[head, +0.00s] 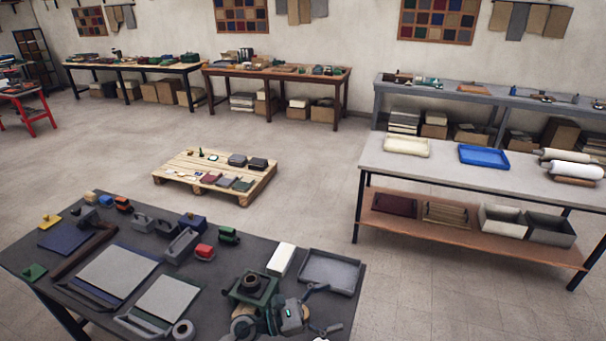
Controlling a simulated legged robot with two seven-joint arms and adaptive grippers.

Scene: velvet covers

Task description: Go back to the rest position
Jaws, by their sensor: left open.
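My left gripper (327,309) is at the bottom middle of the head view, over the near right corner of the dark work table (215,290). Its two dark fingers are spread apart and point to the right. Nothing shows between them. It is close to a green device with a dark round top (251,285) and a grey tray (330,271); I cannot tell whether it touches the table. My right gripper does not show.
A white block (281,259), grey flat boards (118,271) and several small tools crowd the dark table. A low wooden pallet (262,184) stands beyond. A grey table (480,177) with a blue tray (484,155) is at right. Open floor lies between.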

